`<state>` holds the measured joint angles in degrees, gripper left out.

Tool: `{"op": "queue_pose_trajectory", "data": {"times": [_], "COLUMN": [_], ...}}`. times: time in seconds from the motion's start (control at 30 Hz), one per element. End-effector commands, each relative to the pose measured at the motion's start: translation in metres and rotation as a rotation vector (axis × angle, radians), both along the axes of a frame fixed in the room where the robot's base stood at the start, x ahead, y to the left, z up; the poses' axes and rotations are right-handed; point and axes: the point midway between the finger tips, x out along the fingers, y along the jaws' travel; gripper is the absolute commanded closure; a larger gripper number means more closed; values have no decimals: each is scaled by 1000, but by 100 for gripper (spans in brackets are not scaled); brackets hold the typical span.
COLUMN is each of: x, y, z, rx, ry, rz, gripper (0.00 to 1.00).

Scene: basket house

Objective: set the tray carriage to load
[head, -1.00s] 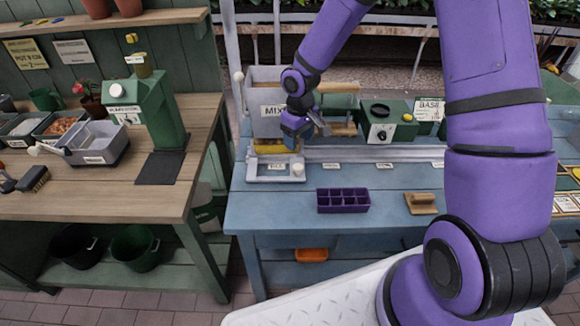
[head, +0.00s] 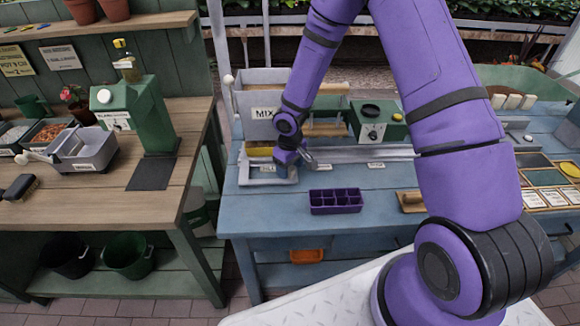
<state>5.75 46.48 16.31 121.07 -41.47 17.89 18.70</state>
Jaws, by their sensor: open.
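The tray carriage (head: 250,178), a pale grey frame, sits at the left end of a long metal rail (head: 360,153) on the blue bench, in front of the mixer box (head: 257,110). Small label plates line the rail's front; their words are too small to read. My gripper (head: 308,163) is low over the carriage's right side, where a pale knob showed earlier. My wrist now covers that knob. The jaws are open; whether they touch the carriage or straddle the knob I cannot tell.
A purple cell tray (head: 335,201) and a wooden block with a handle (head: 411,201) lie on the bench in front of the rail. A green machine (head: 378,121) stands behind the rail. A wooden bench (head: 130,208) is at the left.

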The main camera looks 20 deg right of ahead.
Motion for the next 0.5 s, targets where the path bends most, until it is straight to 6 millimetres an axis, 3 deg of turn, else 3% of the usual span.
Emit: {"op": "queue_pose_trajectory", "data": {"times": [0.13, 0.4, 0.5], "x": [0, 0, 0], "y": [0, 0, 0], "z": [0, 0, 0], "rx": [0, 0, 0], "ry": [0, 0, 0], "rz": [0, 0, 0], "gripper": [39, 99, 100]}}
